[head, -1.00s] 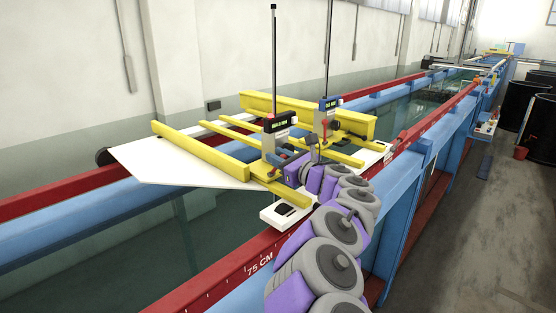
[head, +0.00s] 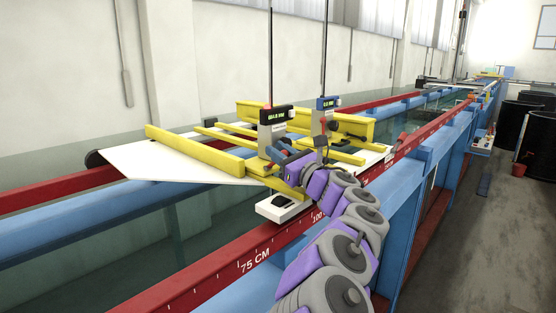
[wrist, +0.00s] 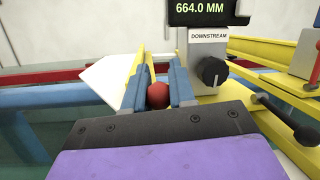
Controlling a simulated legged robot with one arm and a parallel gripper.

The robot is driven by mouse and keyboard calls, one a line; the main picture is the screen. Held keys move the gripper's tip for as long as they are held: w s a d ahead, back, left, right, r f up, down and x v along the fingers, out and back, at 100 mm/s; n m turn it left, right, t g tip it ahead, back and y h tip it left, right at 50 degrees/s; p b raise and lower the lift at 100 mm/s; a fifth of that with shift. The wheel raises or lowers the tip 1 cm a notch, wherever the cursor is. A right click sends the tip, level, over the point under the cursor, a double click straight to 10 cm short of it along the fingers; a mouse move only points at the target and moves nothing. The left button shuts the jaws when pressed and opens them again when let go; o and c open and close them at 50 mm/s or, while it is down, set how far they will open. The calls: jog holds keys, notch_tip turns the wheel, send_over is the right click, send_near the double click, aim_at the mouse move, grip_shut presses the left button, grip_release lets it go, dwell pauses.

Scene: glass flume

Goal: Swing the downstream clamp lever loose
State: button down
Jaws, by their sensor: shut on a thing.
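The downstream gauge (wrist: 209,50) stands ahead in the wrist view, labelled DOWNSTREAM, with a display reading 664.0 MM and a black knob (wrist: 212,71) on its front. A round red knob (wrist: 158,95) sits between the two blue fingers of my gripper (wrist: 158,80), which is shut on it. The knob seems to be the end of the clamp lever; the lever's shaft is hidden. In the head view my gripper (head: 276,157) is at the foot of the nearer gauge (head: 272,128), and my own wrist partly covers that spot.
A second gauge (head: 326,117) with a blue head stands behind, on the same yellow-framed carriage (head: 205,155). A black handle (wrist: 290,118) on a yellow bar lies right of my gripper. A white block (head: 284,208) sits on the red rail (head: 205,287).

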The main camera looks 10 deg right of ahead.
jog(key=shift+f, duration=0.15)
jog(key=c, duration=0.9)
grip_release()
jog(key=shift+c, duration=0.2)
jog(key=v, duration=1.7)
jog(key=shift+b, duration=0.35)
jog(key=shift+d, duration=0.15)
